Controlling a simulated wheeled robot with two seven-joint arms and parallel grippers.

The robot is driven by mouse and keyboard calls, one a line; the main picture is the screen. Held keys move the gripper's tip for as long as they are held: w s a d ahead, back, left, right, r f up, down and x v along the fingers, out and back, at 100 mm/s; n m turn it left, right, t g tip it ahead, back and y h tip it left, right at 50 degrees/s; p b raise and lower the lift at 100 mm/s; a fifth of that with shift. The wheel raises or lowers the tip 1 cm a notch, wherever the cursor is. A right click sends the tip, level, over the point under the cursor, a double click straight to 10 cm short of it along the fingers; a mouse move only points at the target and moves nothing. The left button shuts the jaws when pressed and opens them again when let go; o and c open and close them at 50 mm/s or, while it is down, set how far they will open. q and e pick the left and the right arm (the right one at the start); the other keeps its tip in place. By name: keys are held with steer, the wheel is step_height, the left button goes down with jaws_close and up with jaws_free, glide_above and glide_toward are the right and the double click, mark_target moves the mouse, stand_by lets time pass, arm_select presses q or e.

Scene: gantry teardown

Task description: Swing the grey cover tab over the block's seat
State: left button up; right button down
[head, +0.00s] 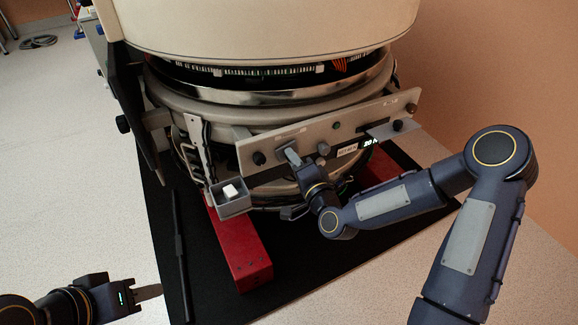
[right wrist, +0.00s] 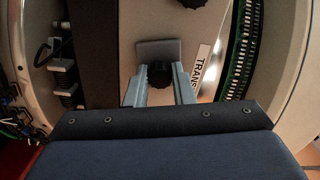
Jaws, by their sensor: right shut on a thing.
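The grey cover tab (right wrist: 150,46) is a small flat plate on the pale panel, with a black knob (right wrist: 160,74) in front of its lower part. In the right wrist view, my right gripper (right wrist: 160,88) has one finger on each side of this knob and is shut on it. In the head view, my right gripper (head: 291,156) reaches the panel (head: 330,128) from below, and its fingers hide most of the tab. The block's seat cannot be made out for certain. My left gripper (head: 150,292) is low at the left, away from the panel, seen nearly edge-on.
A grey tray (head: 233,207) with a white piece (head: 230,191) hangs left of the panel. A red beam (head: 238,250) lies below on the black mat (head: 300,270). A white label (right wrist: 201,68) is beside the tab.

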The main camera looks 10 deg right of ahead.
steer(key=shift+w+d+m, duration=0.2)
steer(key=shift+d+m, duration=0.5)
steer(key=shift+m, duration=0.6)
steer(key=shift+r+b, duration=0.1)
steer(key=shift+b, duration=0.2)
steer(key=c, duration=1.2)
jaws_free()
steer(key=shift+c, duration=0.2)
steer(key=p+v, duration=0.1)
steer(key=v, duration=0.6)
steer(key=shift+s+d+p, duration=0.15)
steer(key=shift+s+p, duration=0.15)
steer(key=shift+s, duration=0.05)
